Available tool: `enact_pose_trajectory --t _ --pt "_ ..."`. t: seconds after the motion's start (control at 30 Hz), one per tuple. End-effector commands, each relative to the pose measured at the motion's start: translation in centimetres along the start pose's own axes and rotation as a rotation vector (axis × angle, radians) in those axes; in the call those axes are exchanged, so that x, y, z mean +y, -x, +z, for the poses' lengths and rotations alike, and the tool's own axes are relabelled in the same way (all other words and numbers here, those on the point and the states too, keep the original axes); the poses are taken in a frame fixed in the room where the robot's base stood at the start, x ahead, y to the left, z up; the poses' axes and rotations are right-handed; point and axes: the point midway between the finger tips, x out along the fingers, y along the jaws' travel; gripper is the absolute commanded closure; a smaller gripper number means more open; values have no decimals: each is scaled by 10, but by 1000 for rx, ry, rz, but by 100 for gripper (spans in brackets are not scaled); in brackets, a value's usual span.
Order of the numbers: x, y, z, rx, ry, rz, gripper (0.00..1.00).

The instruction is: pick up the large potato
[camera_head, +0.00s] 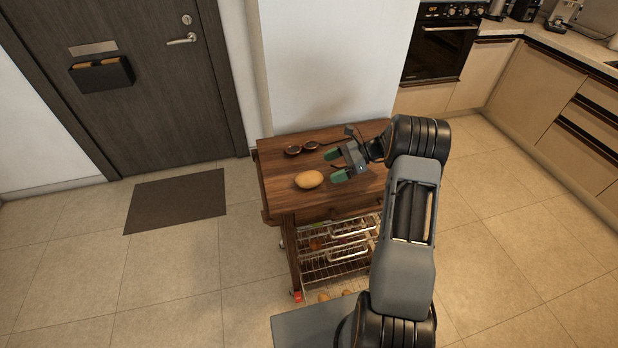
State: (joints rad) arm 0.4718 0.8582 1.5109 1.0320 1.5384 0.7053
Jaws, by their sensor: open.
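A large yellow-brown potato (309,179) lies on the top of a wooden kitchen cart (282,204), near its front left part. My gripper (337,166) is just to the right of the potato, above or at the cart top. Its two green-tipped fingers are spread apart and point left toward the potato. Nothing shows between the fingers. The gripper and the potato look apart, with a small gap between them. The exact height of the gripper over the cart top is hard to tell.
Sunglasses (301,148) lie behind the potato on the cart. Wire baskets (337,250) sit under the cart top. A white wall (335,70) stands right behind the cart. A doormat (176,200) lies at the left before a dark door (140,120). Floor is clear on both sides.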

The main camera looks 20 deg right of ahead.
Motion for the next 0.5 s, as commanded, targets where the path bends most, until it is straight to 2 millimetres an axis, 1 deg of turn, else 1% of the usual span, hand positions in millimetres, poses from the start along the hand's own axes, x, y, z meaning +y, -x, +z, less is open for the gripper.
enact_pose_trajectory --t 0.03,0.1,0.33,0.5 --pt "0 -6 1 0 -1 2 11" --pt "0 -13 1 0 -1 2 11" --pt "2 -25 1 1 0 2 11" --pt "6 -48 1 0 -2 4 11"
